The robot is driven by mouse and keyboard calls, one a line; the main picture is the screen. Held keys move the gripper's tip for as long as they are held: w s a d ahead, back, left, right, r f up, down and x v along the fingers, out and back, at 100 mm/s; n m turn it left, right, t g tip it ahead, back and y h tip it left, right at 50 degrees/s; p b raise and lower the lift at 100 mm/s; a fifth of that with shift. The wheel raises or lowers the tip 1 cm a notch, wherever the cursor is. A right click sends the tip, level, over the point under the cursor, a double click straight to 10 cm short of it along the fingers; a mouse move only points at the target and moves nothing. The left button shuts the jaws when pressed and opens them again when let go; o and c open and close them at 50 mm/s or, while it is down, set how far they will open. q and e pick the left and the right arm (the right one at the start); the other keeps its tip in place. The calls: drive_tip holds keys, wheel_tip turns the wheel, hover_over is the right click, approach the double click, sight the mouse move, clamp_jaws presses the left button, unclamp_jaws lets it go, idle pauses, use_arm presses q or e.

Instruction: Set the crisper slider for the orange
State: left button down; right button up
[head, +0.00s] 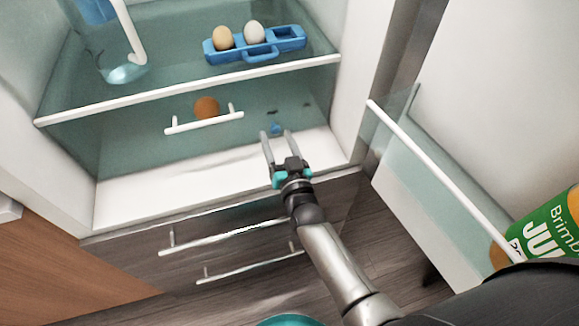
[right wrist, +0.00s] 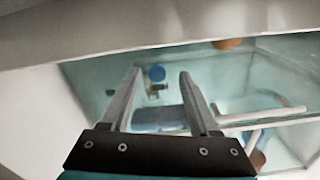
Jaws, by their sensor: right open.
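The orange (head: 206,107) is behind the clear front of the crisper drawer, below the glass shelf, near the white drawer handle (head: 204,122). The orange also shows at the top of the right wrist view (right wrist: 228,43). A small blue slider knob (head: 275,127) is on the drawer front, right of the handle; it shows as a blue disc in the right wrist view (right wrist: 156,74). My right gripper (head: 276,133) is open, its fingertips pointing at the knob, one on each side of it in both views. I cannot tell whether they touch it. My left gripper is out of view.
A blue egg holder (head: 284,45) with two eggs and a clear jug (head: 122,72) stand on the glass shelf above. Below are dark drawers with bar handles (head: 222,240).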

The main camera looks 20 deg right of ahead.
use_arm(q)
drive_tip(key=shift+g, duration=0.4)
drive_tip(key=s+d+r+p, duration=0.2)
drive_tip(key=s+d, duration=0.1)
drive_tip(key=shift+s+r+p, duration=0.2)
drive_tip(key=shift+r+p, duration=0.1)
use_arm(e)
drive_tip(key=s, duration=1.3)
drive_tip(key=shift+s+d, duration=0.15)
drive_tip(key=shift+s, duration=0.15)
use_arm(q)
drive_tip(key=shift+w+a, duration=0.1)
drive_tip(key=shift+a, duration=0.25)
